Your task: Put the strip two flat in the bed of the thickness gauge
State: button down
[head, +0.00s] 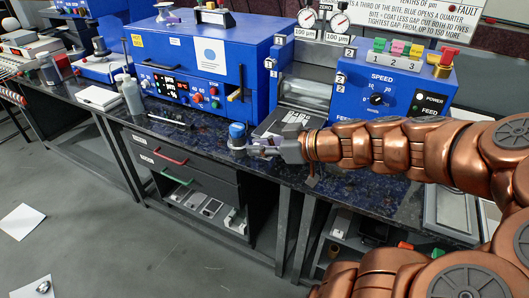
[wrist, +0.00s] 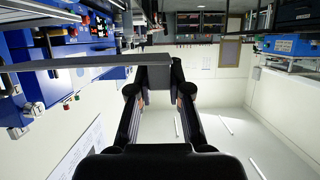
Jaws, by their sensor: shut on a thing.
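My gripper (head: 257,147) reaches in from the right, low over the front of the dark bench, beside a small round metal device with a blue top (head: 237,131). In the wrist view its fingers (wrist: 159,80) are closed on a long thin grey strip (wrist: 85,64), which reaches out to the left. I take this as strip two; no label on it is readable. In the head view the held strip is hard to make out. I cannot tell for sure which device is the thickness gauge, and no gauge bed is clearly visible.
A blue roll machine (head: 310,85) with two dials stands behind my gripper. A blue cabinet (head: 200,62) stands left of it. A dark plate with light pieces (head: 284,123) lies just behind my gripper. A bottle (head: 132,96) and a white tray (head: 98,97) are farther left.

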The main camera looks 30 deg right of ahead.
jog(key=shift+s+a+b, duration=0.7)
jog(key=shift+a+b, duration=0.3)
